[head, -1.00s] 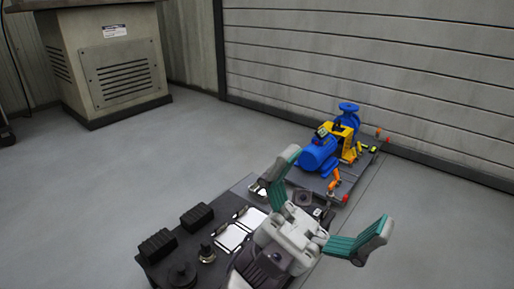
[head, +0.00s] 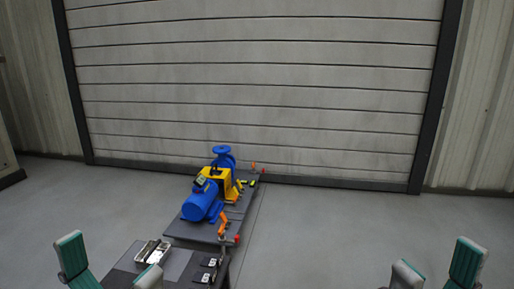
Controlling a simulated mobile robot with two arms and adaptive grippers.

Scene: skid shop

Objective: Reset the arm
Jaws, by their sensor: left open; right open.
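My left gripper (head: 110,266) is at the lower left of the head view. Its two green-padded fingers stand wide apart with nothing between them. My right gripper (head: 436,268) is at the lower right, also open and empty, over bare floor. The bottom edge of the picture cuts off both grippers, and the arms behind them are hidden. Both grippers appear clear of the pump skid.
A blue pump set (head: 203,200) with a yellow guard stands on a dark skid (head: 189,230) ahead, with small orange and red fittings on its right side. A pale slatted shutter (head: 300,110) closes the back. The grey floor (head: 340,220) on the right is clear.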

